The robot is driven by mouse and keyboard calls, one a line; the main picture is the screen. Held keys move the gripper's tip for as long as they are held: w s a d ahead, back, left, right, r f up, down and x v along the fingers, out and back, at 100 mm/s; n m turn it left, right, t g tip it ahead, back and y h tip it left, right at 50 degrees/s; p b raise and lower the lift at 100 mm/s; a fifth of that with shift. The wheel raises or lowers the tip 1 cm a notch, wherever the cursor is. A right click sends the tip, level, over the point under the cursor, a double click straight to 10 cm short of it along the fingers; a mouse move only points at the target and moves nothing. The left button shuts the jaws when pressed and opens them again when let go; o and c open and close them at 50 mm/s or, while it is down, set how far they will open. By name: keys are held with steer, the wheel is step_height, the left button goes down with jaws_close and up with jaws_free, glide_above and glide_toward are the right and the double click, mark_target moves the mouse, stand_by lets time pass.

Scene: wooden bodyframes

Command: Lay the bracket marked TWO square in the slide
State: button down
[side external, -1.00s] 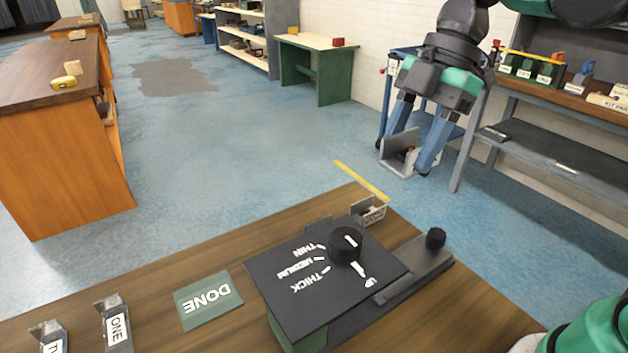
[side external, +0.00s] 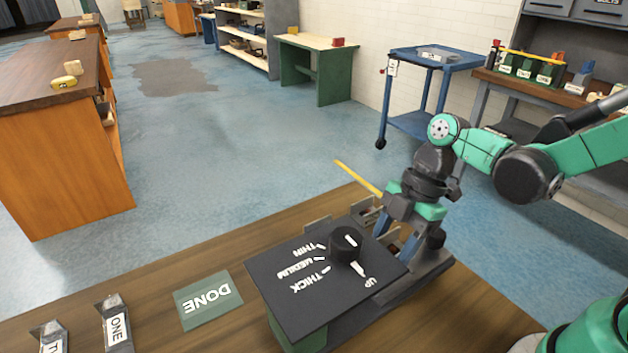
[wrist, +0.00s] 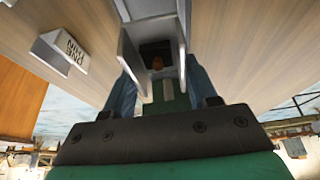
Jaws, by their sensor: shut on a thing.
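My gripper (side external: 398,232) is low behind the dark control panel, over the grey slide (side external: 428,268). In the wrist view its blue fingers (wrist: 160,82) are shut on a grey metal bracket (wrist: 131,62) with upright walls. No marking shows on this bracket, so I cannot tell its number. The panel hides its lower part in the side view, and I cannot tell whether it touches the slide or lies square. A bracket marked ONE (side external: 117,324) stands on the bench at the lower left. Beside it is another bracket (side external: 50,337) whose label is cut off after T.
The control panel (side external: 290,300) has a black knob and the labels THIN, MEDIUM, THICK and UP. A green DONE pad (side external: 208,299) lies left of it. A labelled bracket (wrist: 62,52) stands on the bench near my gripper. The bench between the pad and brackets is clear.

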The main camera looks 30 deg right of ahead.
mark_target(396, 251)
steer(key=shift+f, duration=2.1)
steer(key=shift+c, duration=1.2)
jaws_free()
steer(key=shift+s+f, duration=0.1)
steer(key=shift+f, duration=0.05)
steer(key=d+r+m+t+h, duration=0.2)
steer(key=r+m, duration=0.3)
steer(key=m, duration=0.4)
steer(key=d+r+m+t+h, duration=0.2)
steer(key=r+m+t, duration=0.3)
steer(key=m, duration=0.4)
steer(key=shift+w+d+r+h, duration=0.3)
steer(key=shift+w+d+r, duration=0.15)
steer(key=shift+r, duration=0.2)
